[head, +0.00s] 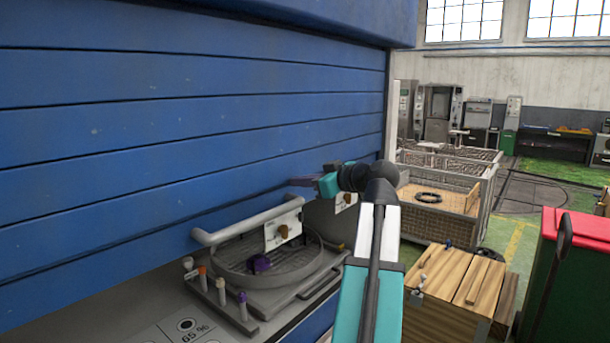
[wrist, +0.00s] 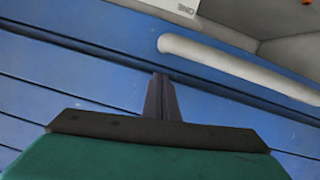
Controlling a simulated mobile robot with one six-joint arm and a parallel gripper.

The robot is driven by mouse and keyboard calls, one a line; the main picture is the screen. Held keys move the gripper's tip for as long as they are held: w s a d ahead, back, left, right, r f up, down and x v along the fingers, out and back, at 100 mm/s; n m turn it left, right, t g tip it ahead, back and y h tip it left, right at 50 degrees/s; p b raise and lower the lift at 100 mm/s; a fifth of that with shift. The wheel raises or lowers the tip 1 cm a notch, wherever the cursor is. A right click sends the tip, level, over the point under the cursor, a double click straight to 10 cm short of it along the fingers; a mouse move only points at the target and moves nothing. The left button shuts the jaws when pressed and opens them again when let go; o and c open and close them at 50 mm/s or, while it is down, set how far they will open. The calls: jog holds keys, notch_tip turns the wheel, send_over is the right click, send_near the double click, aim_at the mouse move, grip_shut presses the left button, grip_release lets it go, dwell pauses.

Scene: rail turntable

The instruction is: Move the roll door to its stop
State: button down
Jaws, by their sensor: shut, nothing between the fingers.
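The blue slatted roll door (head: 150,120) fills the left of the head view. It reaches down close to the grey ledge. A pale grey bar handle (head: 250,226) runs along its lower part, and it also shows in the wrist view (wrist: 240,68). My gripper (head: 294,181) is beside the door's right part, above and right of the bar. In the wrist view its dark fingers (wrist: 160,78) are together and empty, pointing at the blue slats (wrist: 60,75). The bar lies beyond the fingertips, apart from them. I cannot tell whether the fingers touch the door.
Below the door, a grey ledge (head: 110,318) carries a round grated fixture (head: 270,265) and several small pegs. Right of my arm stand wooden crates (head: 455,280), a wire-sided pallet box (head: 440,215) and a red-lidded green bin (head: 575,270). Green floor lies open further back.

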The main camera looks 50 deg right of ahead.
jog(key=shift+s+d+f+p, duration=0.1)
jog(key=shift+d+f+p, duration=0.1)
jog(key=shift+f, duration=0.5)
jog(key=shift+d+f+p, duration=0.1)
jog(key=shift+f+p, duration=0.1)
jog(key=shift+f, duration=0.45)
